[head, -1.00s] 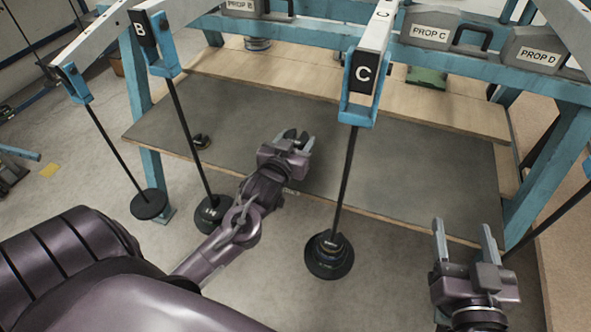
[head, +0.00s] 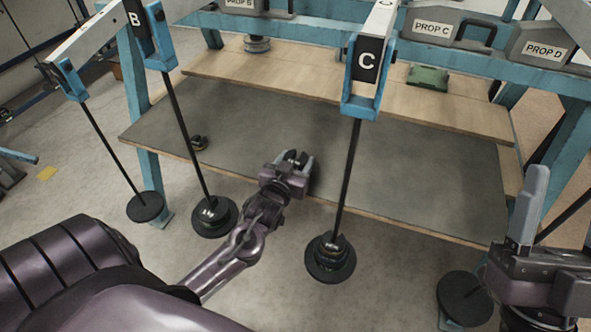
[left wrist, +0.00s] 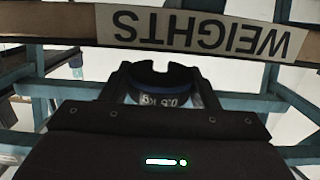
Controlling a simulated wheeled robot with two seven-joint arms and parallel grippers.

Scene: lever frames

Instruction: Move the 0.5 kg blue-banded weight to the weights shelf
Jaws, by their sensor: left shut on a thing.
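My left gripper (head: 298,158) is near the front edge of the grey-topped shelf (head: 390,165). It is shut on the dark blue-banded weight (left wrist: 162,82), whose 0.5 kg marking shows upside down in the left wrist view. In the head view that weight is a small dark shape mostly hidden by the fingers. A WEIGHTS label (left wrist: 200,32) shows upside down on a board's wooden edge in the left wrist view. My right gripper (head: 555,205) is at the right edge, partly cut off, with its fingers apart and nothing seen between them.
A small dark weight (head: 199,143) sits on the shelf's left part. Rods with disc weights hang in front, including a stack (head: 330,258) under lever C (head: 368,62) close right of my left gripper. The shelf's middle is clear. Prop boxes (head: 437,27) stand behind.

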